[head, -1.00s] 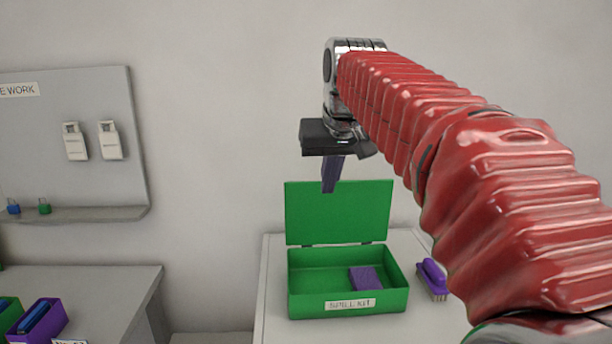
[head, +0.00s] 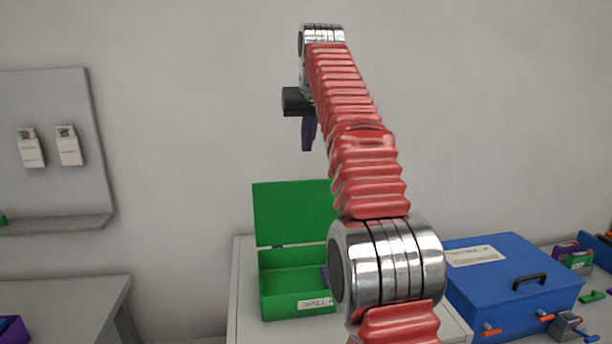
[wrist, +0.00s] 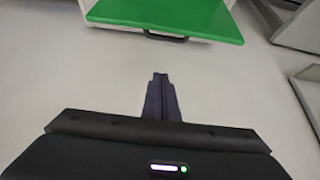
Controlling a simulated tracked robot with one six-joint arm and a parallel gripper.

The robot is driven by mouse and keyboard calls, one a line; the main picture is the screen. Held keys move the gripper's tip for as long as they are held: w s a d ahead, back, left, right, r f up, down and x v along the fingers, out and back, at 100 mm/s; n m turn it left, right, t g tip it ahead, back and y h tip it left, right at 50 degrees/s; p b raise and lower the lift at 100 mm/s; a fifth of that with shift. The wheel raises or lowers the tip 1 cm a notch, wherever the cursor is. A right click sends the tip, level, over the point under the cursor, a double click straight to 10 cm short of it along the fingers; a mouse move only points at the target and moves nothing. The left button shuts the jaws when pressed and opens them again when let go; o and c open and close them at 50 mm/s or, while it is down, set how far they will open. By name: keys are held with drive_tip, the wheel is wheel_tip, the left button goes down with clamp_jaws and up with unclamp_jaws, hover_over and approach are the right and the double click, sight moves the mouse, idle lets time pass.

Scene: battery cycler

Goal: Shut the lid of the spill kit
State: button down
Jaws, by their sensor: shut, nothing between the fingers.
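The green spill kit box (head: 284,305) stands on a light cabinet, its lid (head: 292,212) raised upright at the back. My arm hides the right part of the box and lid. A sliver of a purple item (head: 324,278) shows inside. My gripper (head: 308,149) hangs above the lid's top edge in the head view, fingers pointing down, shut and empty. In the wrist view my gripper (wrist: 160,76) points toward a green panel (wrist: 165,18) with a dark handle (wrist: 178,38) along its edge. The fingertips are apart from it.
A blue case (head: 510,270) with a black handle stands to the right of the kit. Small coloured items lie at the far right. A grey wall board (head: 60,190) and a grey bench (head: 70,300) are at left. The wall above the kit is bare.

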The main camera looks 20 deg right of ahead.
idle(0.3)
drive_tip(key=shift+w+d+f, duration=0.1)
drive_tip(key=shift+w+f, duration=0.1)
drive_tip(key=shift+f, duration=1.35)
drive_tip(key=shift+w+f, duration=0.25)
drive_tip(key=shift+f, duration=1.3)
drive_tip(key=shift+w+d+f, duration=0.1)
drive_tip(key=shift+w+f, duration=0.1)
drive_tip(key=shift+f, duration=1.35)
drive_tip(key=shift+s+a, duration=0.2)
